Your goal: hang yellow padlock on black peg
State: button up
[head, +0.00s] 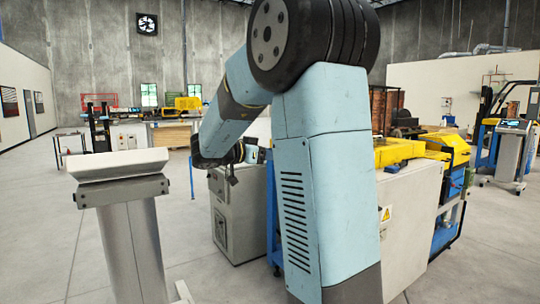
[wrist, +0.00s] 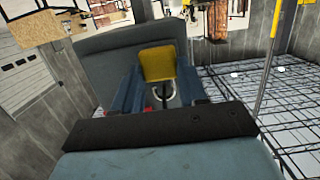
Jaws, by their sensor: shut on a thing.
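A yellow padlock (wrist: 158,63) sits between the two blue-grey fingers of my gripper (wrist: 160,88) in the wrist view. The gripper is shut on it. Its pale curved shackle (wrist: 164,93) shows below the body, on the side nearer my wrist. In the head view my gripper (head: 232,174) is small and dark, beyond my forearm and in front of a grey cabinet. The padlock cannot be made out clearly there. I cannot pick out the black peg in either view.
The grey cabinet (head: 238,215) stands on the floor behind my gripper. A pale machine (head: 395,225) with yellow parts is at the right. A grey pedestal (head: 125,225) stands at the left front. Floor between pedestal and cabinet is open. A dark grey surface (wrist: 110,60) lies behind the padlock.

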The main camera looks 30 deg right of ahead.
dwell(0.4)
jog(key=o, duration=1.2)
jog(key=shift+a, duration=0.1)
